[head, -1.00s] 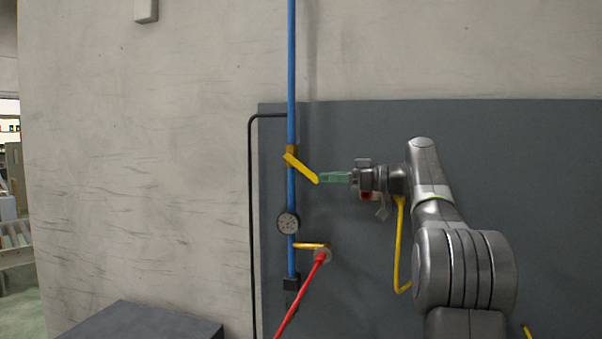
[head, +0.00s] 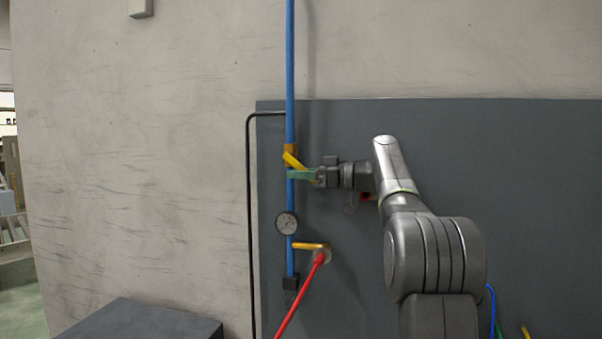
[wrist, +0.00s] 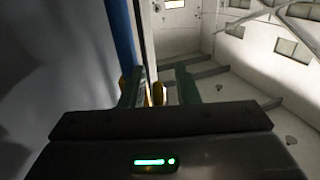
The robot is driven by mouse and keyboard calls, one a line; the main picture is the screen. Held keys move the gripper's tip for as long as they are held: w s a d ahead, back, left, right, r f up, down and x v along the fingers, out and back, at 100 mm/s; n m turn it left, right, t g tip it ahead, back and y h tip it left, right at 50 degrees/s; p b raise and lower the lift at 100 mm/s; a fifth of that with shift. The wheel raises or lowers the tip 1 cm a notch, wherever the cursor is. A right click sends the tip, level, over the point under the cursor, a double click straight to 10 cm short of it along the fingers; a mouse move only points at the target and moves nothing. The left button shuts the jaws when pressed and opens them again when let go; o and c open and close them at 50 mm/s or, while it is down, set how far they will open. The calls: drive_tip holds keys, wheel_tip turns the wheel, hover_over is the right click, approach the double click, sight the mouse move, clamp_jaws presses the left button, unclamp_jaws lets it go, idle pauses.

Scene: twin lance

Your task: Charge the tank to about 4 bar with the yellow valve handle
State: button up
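The yellow valve handle (head: 293,160) slants down to the right from a brass valve body (head: 291,149) on the blue vertical pipe. My gripper (head: 300,174) comes from the right and overlaps the handle in the head view, hiding part of it. In the wrist view its two green fingers (wrist: 158,88) stand apart, with a yellow piece (wrist: 158,93) between them and some yellow by the left finger. I cannot tell whether they touch the handle. A round gauge (head: 287,223) sits lower on the pipe; its reading is too small to tell. I cannot make out a tank.
The blue pipe (head: 290,70) runs down a grey panel (head: 500,150). Below the gauge, an orange-yellow horizontal piece (head: 308,245) and a red bar or hose (head: 300,298) stick out. A black thin pipe (head: 249,220) runs at left. A dark box top (head: 140,322) is at lower left.

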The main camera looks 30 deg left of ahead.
clamp_jaws()
